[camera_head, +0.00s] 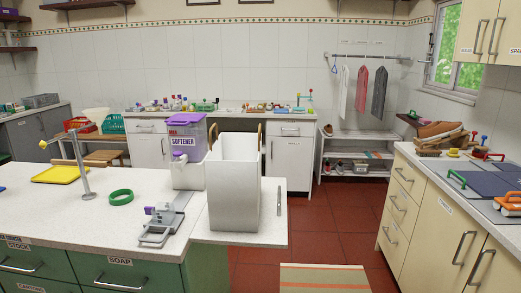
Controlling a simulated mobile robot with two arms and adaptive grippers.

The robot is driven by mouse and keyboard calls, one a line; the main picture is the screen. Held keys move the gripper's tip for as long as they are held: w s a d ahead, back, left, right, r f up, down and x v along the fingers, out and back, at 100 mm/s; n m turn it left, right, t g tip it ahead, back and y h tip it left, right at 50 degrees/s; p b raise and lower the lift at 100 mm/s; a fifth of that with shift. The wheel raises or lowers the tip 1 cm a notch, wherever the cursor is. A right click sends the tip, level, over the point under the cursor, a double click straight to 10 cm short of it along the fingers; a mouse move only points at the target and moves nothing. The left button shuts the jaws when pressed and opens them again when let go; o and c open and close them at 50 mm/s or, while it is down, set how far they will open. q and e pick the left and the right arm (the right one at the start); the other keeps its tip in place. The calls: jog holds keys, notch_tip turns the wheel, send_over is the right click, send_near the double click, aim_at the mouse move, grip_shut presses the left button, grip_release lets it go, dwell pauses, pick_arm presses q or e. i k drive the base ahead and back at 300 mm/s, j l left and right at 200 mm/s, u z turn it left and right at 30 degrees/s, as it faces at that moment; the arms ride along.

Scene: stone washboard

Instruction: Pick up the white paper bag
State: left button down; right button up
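The white paper bag (233,188) stands upright and open-topped at the right end of the near counter. Neither of my grippers shows in the head view.
A thin metal tool (279,201) lies right of the bag. Red floor (335,222) is open beyond.

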aim_at(237, 170)
jog(key=i+l+u, duration=0.35)
jog(key=l+u, duration=0.25)
jog(key=l, duration=0.5)
jog(key=l+u, duration=0.25)
jog(key=l, duration=0.5)
jog(key=i, duration=0.05)
